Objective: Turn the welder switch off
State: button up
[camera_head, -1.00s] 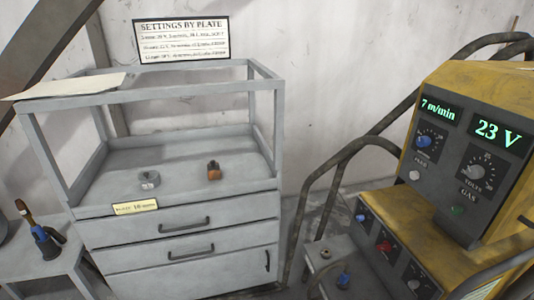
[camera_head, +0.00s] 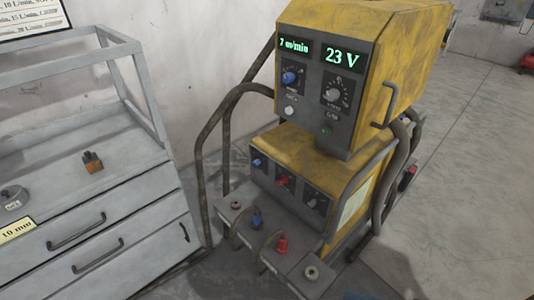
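The yellow welder (camera_head: 365,28) stands at the centre right, with a dark front panel and lit green displays reading 7 m/min and 23 V. Its upper panel has a blue knob (camera_head: 289,78), a grey knob (camera_head: 332,95), a white button (camera_head: 290,110) and a green button or lamp (camera_head: 326,130). The lower panel has a small blue knob (camera_head: 257,162), a red knob or switch (camera_head: 282,181) and a dark-faced dial (camera_head: 313,201). I cannot tell which of these is the welder switch. My gripper is not in view.
A grey drawer cabinet (camera_head: 120,200) stands at the left, with an orange-brown block (camera_head: 92,161) and a grey round weight (camera_head: 13,198) on top. Hoses and a tube rail (camera_head: 200,140) run beside the welder. Blue and red connectors (camera_head: 282,244) sit on its front ledge.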

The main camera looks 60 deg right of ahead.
aim_at(284, 179)
jog(key=z, duration=1.8)
jog(key=j+u, duration=0.25)
jog(key=j, duration=0.3)
jog(key=i+j+u, duration=0.2)
jog(key=j, duration=0.3)
jog(key=j+u, duration=0.25)
jog(key=j, duration=0.3)
